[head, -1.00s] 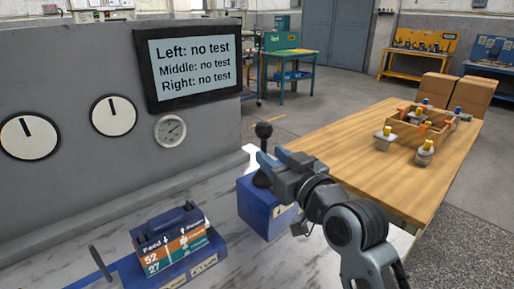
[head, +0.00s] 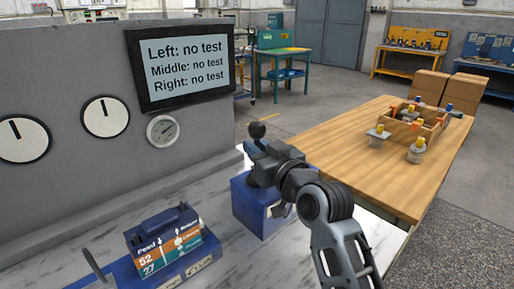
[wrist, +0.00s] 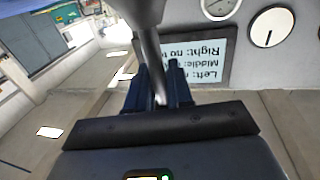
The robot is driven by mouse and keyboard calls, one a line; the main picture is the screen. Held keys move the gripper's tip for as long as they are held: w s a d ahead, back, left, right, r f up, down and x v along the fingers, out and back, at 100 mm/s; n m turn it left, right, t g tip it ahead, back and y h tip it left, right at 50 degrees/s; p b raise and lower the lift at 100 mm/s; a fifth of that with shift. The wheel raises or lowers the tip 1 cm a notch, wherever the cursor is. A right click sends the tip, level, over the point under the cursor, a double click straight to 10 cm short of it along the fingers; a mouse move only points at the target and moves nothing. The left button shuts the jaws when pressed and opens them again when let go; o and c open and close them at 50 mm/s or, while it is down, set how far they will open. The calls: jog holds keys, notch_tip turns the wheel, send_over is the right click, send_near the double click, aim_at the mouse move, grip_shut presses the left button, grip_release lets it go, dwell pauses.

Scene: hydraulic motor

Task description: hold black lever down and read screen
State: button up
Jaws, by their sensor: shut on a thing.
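The black lever (head: 257,130) has a round knob and stands upright on a blue box (head: 250,208) on the bench. My gripper (head: 256,150) is shut on the lever just below the knob and hides part of its shaft. In the wrist view the grey lever shaft (wrist: 150,55) runs between the two dark blue fingers of my gripper (wrist: 158,85). The screen (head: 188,66) on the grey panel reads "Left: no test", "Middle: no test", "Right: no test". It shows upside down and partly hidden in the wrist view (wrist: 208,55).
A blue block with "Feed", 52 and 27 markings (head: 165,240) sits at the front left. Round gauges (head: 105,117) are on the panel. A wooden table (head: 345,150) with a box of parts (head: 410,128) stands at the right. Open floor lies beyond.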

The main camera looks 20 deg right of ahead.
grip_shut()
